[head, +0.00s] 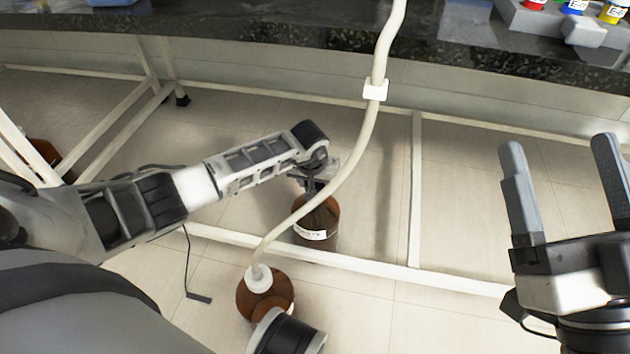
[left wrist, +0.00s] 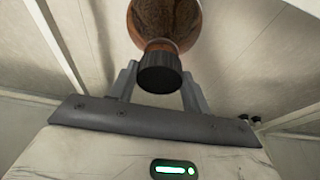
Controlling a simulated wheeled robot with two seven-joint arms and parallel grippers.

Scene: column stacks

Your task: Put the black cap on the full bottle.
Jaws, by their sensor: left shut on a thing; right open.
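A brown bottle (head: 318,218) with a white label stands on the floor below the bench, under my left gripper (head: 312,184). The left wrist view shows the same brown bottle (left wrist: 165,20) and the black cap (left wrist: 160,74) at its mouth end. The fingers of my left gripper (left wrist: 160,86) are shut on the cap, one on each side. I cannot tell whether the cap is seated on the neck or just over it. In the head view the cap is mostly hidden by the gripper. My right gripper (head: 558,148) is open and empty at the right.
A second brown bottle (head: 262,298) has a white cap with a pale hose (head: 350,170) running up past my left gripper. White frame bars (head: 340,261) cross near the bottles. Another brown thing (head: 42,156) is at the far left. Coloured-topped containers (head: 574,6) stand on the dark bench (head: 250,25).

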